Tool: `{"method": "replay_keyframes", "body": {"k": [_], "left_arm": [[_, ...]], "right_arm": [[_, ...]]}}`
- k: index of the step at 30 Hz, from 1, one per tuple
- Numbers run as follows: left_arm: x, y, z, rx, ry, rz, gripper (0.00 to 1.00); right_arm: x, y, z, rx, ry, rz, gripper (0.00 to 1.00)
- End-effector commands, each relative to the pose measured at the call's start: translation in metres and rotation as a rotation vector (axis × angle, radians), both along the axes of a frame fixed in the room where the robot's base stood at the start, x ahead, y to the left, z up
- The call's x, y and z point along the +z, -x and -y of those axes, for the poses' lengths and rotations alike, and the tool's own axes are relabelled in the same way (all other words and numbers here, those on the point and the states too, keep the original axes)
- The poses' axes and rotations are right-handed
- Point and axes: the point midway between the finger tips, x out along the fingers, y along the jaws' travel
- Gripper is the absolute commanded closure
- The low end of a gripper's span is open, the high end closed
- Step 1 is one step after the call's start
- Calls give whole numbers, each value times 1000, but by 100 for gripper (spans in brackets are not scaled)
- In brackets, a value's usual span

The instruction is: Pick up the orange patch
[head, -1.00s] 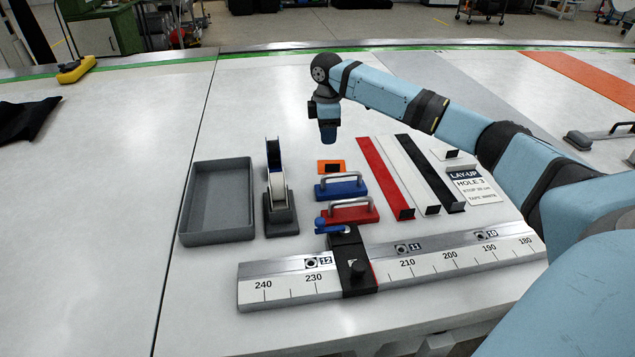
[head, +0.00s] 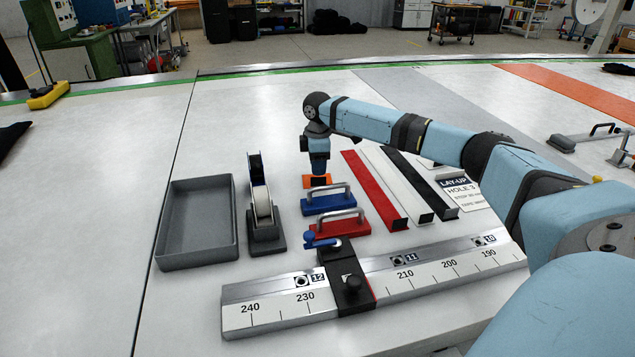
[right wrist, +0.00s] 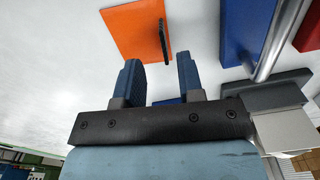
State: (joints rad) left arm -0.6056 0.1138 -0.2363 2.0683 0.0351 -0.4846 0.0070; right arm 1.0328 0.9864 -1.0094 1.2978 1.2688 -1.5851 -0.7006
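The orange patch (head: 309,184) lies on the table behind the blue handled block, partly hidden by my right gripper in the head view. In the right wrist view the patch (right wrist: 130,27) is a flat orange piece with a dark upright tab (right wrist: 166,42). My right gripper (head: 319,172) points down, right at the patch. In the right wrist view the gripper's two blue fingers (right wrist: 159,72) are apart with nothing between them, and the tab stands just beyond the gap. My left gripper is not in view.
A blue handled block (head: 327,204) and a red one (head: 340,228) stand in front of the patch. Red, white and black strips (head: 373,187) lie to the right. A tape dispenser (head: 265,240) and an empty grey tray (head: 163,235) are left. A ruler rail (head: 265,310) runs along the front.

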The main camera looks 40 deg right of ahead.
Motion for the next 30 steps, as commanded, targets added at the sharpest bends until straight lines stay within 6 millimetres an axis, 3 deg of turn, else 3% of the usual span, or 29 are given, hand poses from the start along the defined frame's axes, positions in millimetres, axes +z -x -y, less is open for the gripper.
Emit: {"method": "replay_keyframes", "body": {"k": [7,16,17,21,30], "left_arm": [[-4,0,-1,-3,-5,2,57],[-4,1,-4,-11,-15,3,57],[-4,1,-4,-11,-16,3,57],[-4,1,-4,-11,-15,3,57],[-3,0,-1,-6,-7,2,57]], "right_arm": [[-37,5,-2,-1,2,-3,65],[-43,5,-2,0,1,-1,65],[-43,5,-2,0,1,-1,67],[-43,5,-3,0,1,-1,99],[-43,5,-2,0,1,-1,100]]}}
